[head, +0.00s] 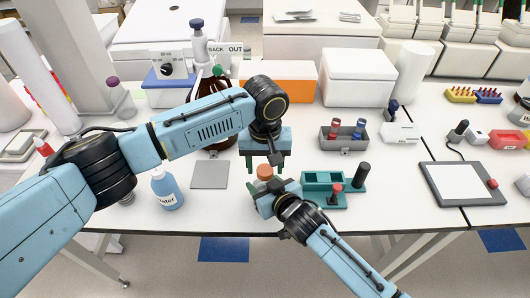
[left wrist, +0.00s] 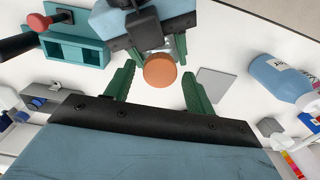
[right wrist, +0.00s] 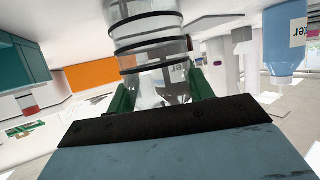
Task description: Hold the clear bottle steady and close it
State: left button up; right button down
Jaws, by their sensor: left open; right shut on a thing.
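The orange cap (head: 264,172) shows at the top of the clear bottle, beneath my left gripper; I cannot tell how tightly it sits. My left gripper (head: 263,163) points down with its fingers apart around and above the cap, not touching it. The left wrist view shows the cap (left wrist: 160,70) between the two green fingers. My right gripper (right wrist: 160,95) is shut on the clear bottle (right wrist: 147,35), which has dark rings around it. In the head view my right gripper mostly hides the bottle.
A blue water bottle (head: 167,190) and a flat grey plate (head: 210,175) are to the left. A teal tray (head: 322,190) stands close to the right of my right gripper. A grey bin (head: 344,142) with red and blue items is behind it. The table's front edge is near.

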pick_arm(q)
jog(key=shift+f, duration=0.45)
jog(key=c, duration=1)
jog(key=o, duration=1.1)
jog(key=shift+r, duration=2.3)
jog(key=shift+c, duration=0.5)
notch_tip(320, 180, up, 4)
jog(key=shift+f, duration=0.25)
